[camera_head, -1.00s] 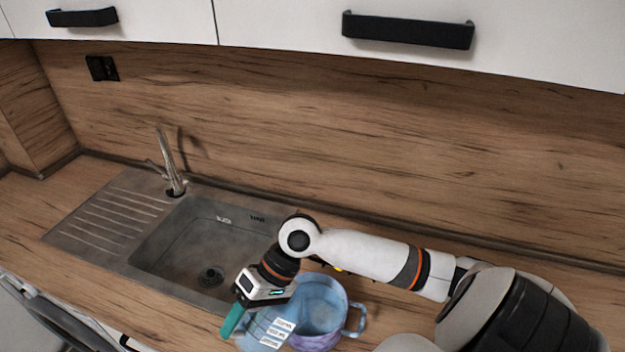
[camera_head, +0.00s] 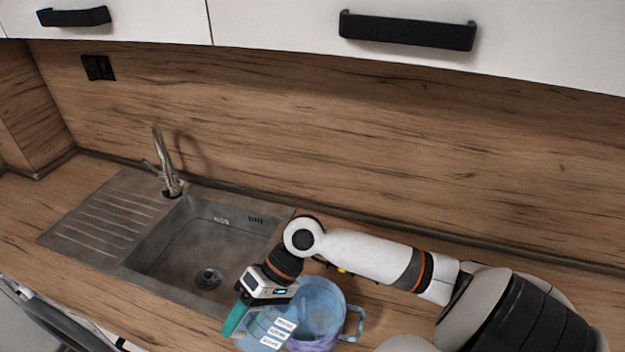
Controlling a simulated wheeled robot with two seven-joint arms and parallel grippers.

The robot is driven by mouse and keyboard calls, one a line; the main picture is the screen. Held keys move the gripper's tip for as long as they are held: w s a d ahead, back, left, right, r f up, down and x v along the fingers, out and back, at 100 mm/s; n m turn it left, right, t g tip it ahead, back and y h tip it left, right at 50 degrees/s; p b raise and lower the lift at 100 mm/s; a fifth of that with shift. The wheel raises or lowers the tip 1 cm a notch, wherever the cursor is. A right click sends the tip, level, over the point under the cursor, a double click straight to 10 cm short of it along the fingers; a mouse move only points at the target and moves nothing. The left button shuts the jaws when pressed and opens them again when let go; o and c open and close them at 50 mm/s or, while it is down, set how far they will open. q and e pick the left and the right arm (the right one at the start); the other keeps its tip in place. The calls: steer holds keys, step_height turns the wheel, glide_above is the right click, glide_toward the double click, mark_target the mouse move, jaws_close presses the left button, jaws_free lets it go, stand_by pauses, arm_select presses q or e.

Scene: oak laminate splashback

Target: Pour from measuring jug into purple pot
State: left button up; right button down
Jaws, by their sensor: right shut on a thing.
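The measuring jug (camera_head: 257,330) is a translucent bluish vessel with white label marks and a teal handle (camera_head: 235,318). My right gripper (camera_head: 247,305) is shut on the jug at its handle. The jug is tilted and overlaps the left side of the pot in the picture. The purple pot (camera_head: 318,311) is blue and purple with a loop handle on its right, and stands on the counter right of the sink. I cannot tell whether anything is flowing from the jug. My left gripper is not in view.
A metal sink (camera_head: 185,262) with a drainboard and a tap (camera_head: 167,170) lies to the left. The oak splashback (camera_head: 300,140) rises behind. White cupboards with black handles (camera_head: 408,30) hang above. The wooden counter (camera_head: 30,210) is clear at the far left.

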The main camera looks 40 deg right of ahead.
steer(key=shift+s+a+r, duration=0.15)
steer(key=shift+s+r, duration=0.05)
steer(key=shift+s, duration=0.15)
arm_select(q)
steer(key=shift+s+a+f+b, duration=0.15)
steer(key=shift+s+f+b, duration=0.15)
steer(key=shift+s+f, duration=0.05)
arm_select(e)
steer(key=a+f+h, duration=0.4)
steer(key=f+h, duration=0.1)
steer(key=f, duration=0.2)
steer(key=w+a+f+h, duration=0.1)
steer(key=a+f+h, duration=0.3)
steer(key=f, duration=0.4)
steer(key=shift+w+a+f+g+h, duration=0.2)
steer(key=shift+a+g+h, duration=0.1)
steer(key=shift+a+h, duration=0.15)
